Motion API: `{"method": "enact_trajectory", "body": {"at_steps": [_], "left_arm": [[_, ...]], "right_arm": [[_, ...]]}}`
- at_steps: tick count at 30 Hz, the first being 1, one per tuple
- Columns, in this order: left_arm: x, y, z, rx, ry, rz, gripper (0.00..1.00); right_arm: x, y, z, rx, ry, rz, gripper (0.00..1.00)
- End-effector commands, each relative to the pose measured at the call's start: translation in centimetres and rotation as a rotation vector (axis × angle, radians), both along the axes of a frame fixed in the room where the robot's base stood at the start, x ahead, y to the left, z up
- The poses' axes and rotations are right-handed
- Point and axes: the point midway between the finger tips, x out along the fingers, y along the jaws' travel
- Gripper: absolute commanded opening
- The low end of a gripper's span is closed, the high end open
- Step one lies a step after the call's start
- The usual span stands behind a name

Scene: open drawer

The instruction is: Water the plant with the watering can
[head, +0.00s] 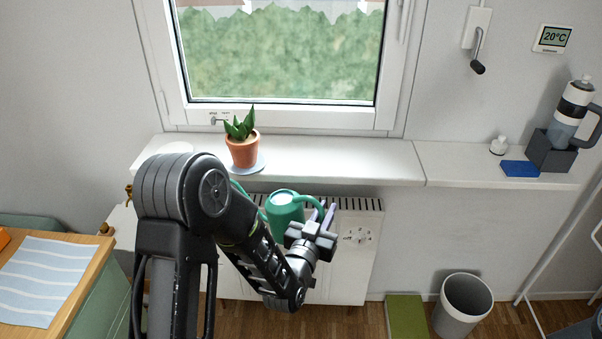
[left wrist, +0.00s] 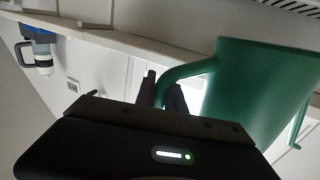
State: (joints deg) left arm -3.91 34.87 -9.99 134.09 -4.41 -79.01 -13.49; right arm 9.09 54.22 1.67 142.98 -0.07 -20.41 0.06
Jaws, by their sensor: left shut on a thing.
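The green watering can (head: 285,211) hangs in front of the radiator, below the windowsill, with its spout side to the left, partly behind my arm. My left gripper (head: 322,215) is shut on the can's handle at its right side. In the left wrist view the can (left wrist: 262,90) fills the right part, and the gripper's fingers (left wrist: 163,92) are at its handle. The potted plant (head: 242,148), green leaves in a terracotta pot, stands on a pale blue saucer (head: 246,169) on the sill, up and left of the can. My right gripper is in neither view.
The windowsill (head: 370,162) is clear right of the plant. A blue sponge-like block (head: 520,168) and a bottle in a dark holder (head: 550,150) are at its right. The radiator (head: 350,270) is below. A bin (head: 464,305) stands on the floor.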

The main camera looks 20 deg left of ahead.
Motion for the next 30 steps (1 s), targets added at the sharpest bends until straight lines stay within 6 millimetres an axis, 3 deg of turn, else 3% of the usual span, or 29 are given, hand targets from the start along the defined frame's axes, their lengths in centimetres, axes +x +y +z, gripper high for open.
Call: {"method": "enact_trajectory", "body": {"at_steps": [11,17,22,30], "left_arm": [[0.5,0.5,1.3,0.011,-0.011,-0.016,0.0],[1.3,2.1,5.0,0.043,-0.021,-0.076,0.0],[1.1,2.7,9.3,0.083,-0.027,-0.219,0.0],[-0.8,2.4,11.9,0.117,-0.032,-0.407,0.0]], "right_arm": [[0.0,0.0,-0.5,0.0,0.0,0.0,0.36],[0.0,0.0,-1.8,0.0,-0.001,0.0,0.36],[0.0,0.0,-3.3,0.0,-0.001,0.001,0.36],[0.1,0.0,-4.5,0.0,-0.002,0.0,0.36]]}}
